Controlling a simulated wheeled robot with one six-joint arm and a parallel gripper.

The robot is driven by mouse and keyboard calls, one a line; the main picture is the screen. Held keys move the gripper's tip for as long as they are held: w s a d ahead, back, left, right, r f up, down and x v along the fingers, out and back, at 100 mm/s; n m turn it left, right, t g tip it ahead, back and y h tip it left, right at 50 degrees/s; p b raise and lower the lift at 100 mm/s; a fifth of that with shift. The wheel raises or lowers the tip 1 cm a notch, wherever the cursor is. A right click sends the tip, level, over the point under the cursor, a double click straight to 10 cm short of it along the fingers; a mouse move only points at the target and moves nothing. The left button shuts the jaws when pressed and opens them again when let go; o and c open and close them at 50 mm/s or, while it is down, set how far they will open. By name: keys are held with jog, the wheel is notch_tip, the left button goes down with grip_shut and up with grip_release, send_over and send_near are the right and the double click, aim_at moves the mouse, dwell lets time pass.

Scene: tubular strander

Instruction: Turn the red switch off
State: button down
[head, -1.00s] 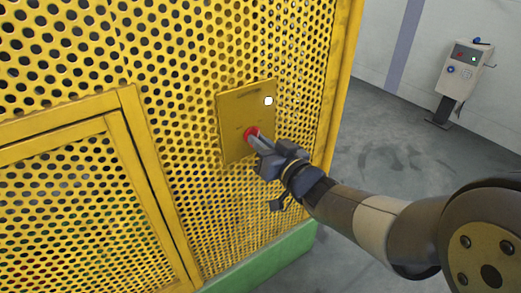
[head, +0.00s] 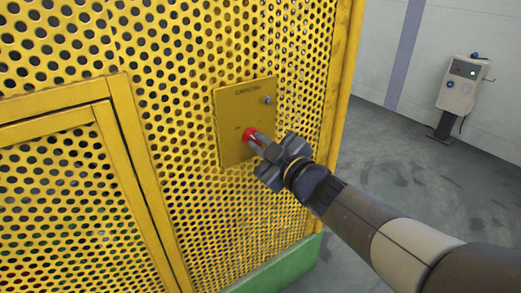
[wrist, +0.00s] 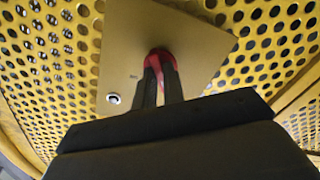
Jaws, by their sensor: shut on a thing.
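The red switch (head: 249,134) sits low on a yellow panel plate (head: 232,110) fixed to the perforated yellow guard. My gripper (head: 262,143) reaches it from the lower right, its fingers shut on the switch. In the wrist view the red switch (wrist: 161,54) shows around and between the two dark fingers (wrist: 160,78), which partly hide it. The small round lamp (head: 267,100) at the plate's upper right looks dark grey in the head view. It also shows in the wrist view (wrist: 113,99), with a bright centre.
The yellow perforated guard (head: 190,60) surrounds the plate, with a framed door (head: 60,200) at left and a green base (head: 280,262) below. A grey control box on a post (head: 460,85) stands far right. Grey floor (head: 400,150) is open between.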

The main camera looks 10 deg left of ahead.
jog(key=shift+f+n+b, duration=0.1)
jog(key=shift+n+b, duration=0.25)
jog(key=shift+n, duration=0.45)
jog(key=c, duration=1.5)
grip_release()
jog(key=p+v, duration=0.3)
jog(key=v, duration=0.7)
jog(key=shift+s+d, duration=0.25)
jog(key=shift+s, duration=0.1)
jog(key=shift+w, duration=0.1)
